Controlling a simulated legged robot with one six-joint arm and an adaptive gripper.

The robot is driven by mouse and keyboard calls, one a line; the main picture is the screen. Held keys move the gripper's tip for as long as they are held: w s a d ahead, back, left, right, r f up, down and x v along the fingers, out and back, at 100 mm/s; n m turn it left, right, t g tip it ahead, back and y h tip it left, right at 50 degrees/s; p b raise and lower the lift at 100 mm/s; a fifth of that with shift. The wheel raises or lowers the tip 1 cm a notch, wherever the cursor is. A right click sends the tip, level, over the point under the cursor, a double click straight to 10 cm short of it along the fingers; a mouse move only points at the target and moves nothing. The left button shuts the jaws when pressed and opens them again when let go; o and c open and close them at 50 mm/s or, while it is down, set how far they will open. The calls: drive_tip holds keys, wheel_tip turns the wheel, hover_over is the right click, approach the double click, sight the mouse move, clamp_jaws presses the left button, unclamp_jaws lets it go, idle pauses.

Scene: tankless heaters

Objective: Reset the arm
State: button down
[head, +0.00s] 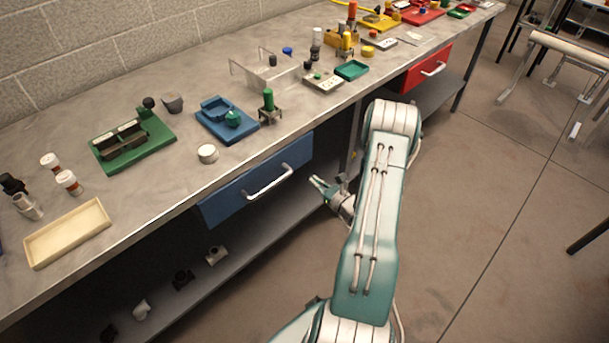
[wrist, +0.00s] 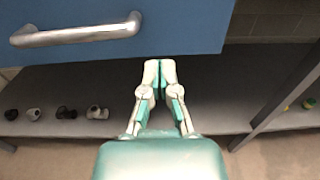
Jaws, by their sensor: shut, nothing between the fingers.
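My gripper (head: 318,186) is in front of the workbench, below the tabletop edge and just right of the blue drawer (head: 256,180). In the wrist view my gripper (wrist: 160,64) shows its two fingers together and empty, with the tips just under the lower edge of the blue drawer (wrist: 180,28). The drawer's silver handle (wrist: 78,35) is to the left of the fingers, apart from them. My arm is bent and stretches from the bottom of the head view up and back down to the gripper.
The grey tabletop (head: 185,185) holds a green fixture (head: 135,142), a blue fixture (head: 226,120), a cream tray (head: 68,232) and a green tray (head: 352,70). A red drawer (head: 427,69) is farther right. Several pipe fittings lie on the lower shelf (head: 225,275). The floor at right is mostly clear.

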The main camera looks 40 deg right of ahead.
drive_tip(key=s+d, duration=0.1)
drive_tip(key=s, duration=0.3)
drive_tip(key=w+a+r+n+g+y, duration=0.1)
drive_tip(key=a+r+n+g+y, duration=0.5)
drive_tip(key=a+r+n, duration=0.5)
drive_tip(key=w+a+r+n+g+y, duration=0.2)
drive_tip(key=a+r+n+g+y, duration=0.45)
drive_tip(key=a, duration=0.65)
drive_tip(key=s+a+r+n+h, duration=0.4)
drive_tip(key=s+r+n+h, duration=0.2)
drive_tip(key=s+r+n, duration=0.2)
drive_tip(key=s+a+r+n+h, duration=0.3)
drive_tip(key=s+r+n+h, duration=0.4)
drive_tip(key=n, duration=0.3)
drive_tip(key=shift+s+a+r, duration=0.35)
drive_tip(key=shift+s+r, duration=0.2)
drive_tip(key=shift+r, duration=0.05)
